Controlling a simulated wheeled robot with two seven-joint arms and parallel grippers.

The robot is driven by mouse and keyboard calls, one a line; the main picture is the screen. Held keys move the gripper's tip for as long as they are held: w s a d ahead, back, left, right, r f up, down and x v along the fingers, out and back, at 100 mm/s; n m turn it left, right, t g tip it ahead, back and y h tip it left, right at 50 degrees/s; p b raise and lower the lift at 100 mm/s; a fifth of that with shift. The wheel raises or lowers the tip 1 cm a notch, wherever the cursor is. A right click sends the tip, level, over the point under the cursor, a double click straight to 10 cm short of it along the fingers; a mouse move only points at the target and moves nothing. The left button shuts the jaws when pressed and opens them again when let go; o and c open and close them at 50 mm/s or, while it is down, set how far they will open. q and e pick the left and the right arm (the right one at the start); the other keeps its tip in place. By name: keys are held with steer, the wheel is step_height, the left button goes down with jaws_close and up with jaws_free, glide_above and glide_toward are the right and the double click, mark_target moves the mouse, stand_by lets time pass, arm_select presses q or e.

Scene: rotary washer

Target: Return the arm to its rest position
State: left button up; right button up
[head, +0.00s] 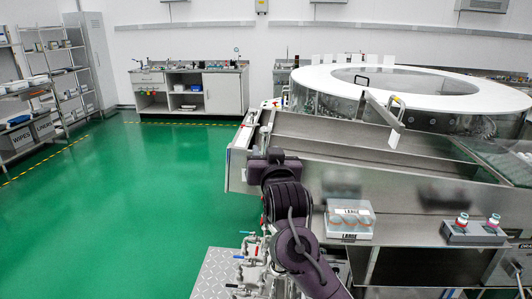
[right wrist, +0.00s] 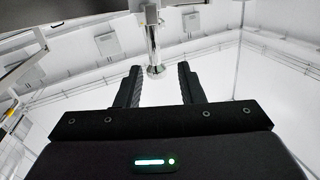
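My right arm reaches up from the bottom middle of the head view. Its dark end, with the right gripper (head: 275,156), is at the left end of the steel washer's front trough (head: 340,130). The fingers cannot be made out there. In the right wrist view the right gripper (right wrist: 159,68) has its two black fingers apart. A metal rod with a rounded end (right wrist: 154,70) shows at the gap between the fingertips. I cannot tell whether it lies between them or beyond, but neither finger touches it visibly. My left gripper is not in view.
The round washer with its white ring top (head: 410,80) fills the right. Pipes and valves (head: 250,270) are beside my arm. The green floor (head: 150,200) at left is clear.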

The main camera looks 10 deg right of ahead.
steer(key=s+d+f+n+g, duration=0.15)
steer(key=s+f+g, duration=0.25)
steer(key=s+f, duration=0.5)
steer(key=s+d+f+g, duration=0.3)
steer(key=s+f, duration=0.2)
steer(key=f, duration=0.8)
steer(key=s+d+f+g, duration=0.2)
steer(key=s+f, duration=0.1)
steer(key=s, duration=0.4)
steer(key=s+d+f+n+g, duration=0.1)
steer(key=s+d+f+g, duration=0.15)
steer(key=s, duration=0.45)
steer(key=s+d+f+g, duration=0.1)
steer(key=s+f+g, duration=0.25)
steer(key=s, duration=0.45)
step_height(320, 180, down, 31)
steer(key=s, duration=0.2)
steer(key=s+d+f+g, duration=0.1)
steer(key=s+d+f, duration=0.1)
steer(key=s+f, duration=0.7)
steer(key=s+d+f+g, duration=0.1)
steer(key=s+d+f, duration=0.1)
steer(key=s+f, duration=0.7)
steer(key=shift+s+n+h, duration=0.3)
steer(key=shift+s+n, duration=0.05)
steer(key=shift+s, duration=0.45)
